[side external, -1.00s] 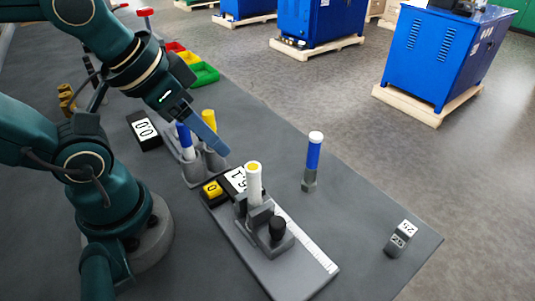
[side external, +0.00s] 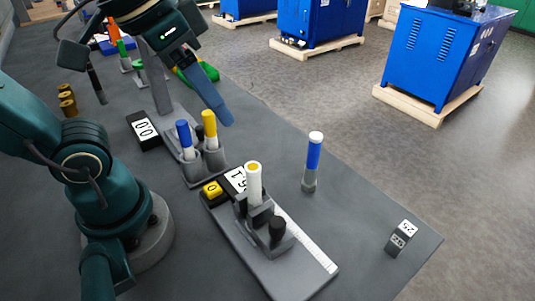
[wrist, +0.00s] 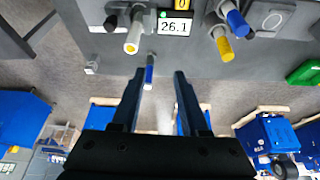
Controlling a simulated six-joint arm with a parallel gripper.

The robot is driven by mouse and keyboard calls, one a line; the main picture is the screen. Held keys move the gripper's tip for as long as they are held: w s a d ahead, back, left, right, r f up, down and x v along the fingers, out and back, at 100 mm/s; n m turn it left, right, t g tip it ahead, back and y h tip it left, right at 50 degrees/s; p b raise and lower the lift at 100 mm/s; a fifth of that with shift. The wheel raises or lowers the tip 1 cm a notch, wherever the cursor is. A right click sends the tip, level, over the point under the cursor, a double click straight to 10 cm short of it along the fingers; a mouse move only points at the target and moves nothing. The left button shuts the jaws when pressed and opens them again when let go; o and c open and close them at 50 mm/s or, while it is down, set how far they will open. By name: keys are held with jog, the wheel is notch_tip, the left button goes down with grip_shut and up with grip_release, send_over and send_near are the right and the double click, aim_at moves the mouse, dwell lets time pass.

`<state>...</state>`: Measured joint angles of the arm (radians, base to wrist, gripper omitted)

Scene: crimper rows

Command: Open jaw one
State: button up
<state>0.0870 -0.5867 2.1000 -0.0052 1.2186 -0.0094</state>
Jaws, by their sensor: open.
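A grey gauge (side external: 285,268) with a ruled slide lies at the front of the bench. It has a display reading 26.1 in the wrist view (wrist: 175,23), a yellow button (side external: 212,189) and a black knob (side external: 277,228). A white cylinder with a yellow top (side external: 254,185) stands upright at its grey jaws; it also shows in the wrist view (wrist: 132,38). Whether the jaws touch it is hard to tell. No marking shows which is jaw one. My gripper (side external: 196,116) is open and empty above the bench, behind the gauge; its fingers are apart in the wrist view (wrist: 159,75).
A grey holder (side external: 195,172) carries a blue-topped and a yellow cylinder behind the gauge. A blue cylinder with a white top (side external: 314,155) stands to the right. A grey labelled block (side external: 398,240) sits near the bench's right corner. A black display (side external: 144,131) lies at left.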

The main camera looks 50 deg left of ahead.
jog(key=w+d+m+g, duration=0.3)
jog(key=d+m+g, duration=0.1)
jog(key=d, duration=0.6)
send_over(279, 221)
jog(key=shift+m+g, duration=0.3)
jog(key=shift+g, duration=0.1)
notch_tip(279, 221, down, 9)
jog(key=shift+a+r, duration=0.1)
jog(key=shift+f, duration=3.1)
grip_shut()
jog(key=shift+r, duration=0.1)
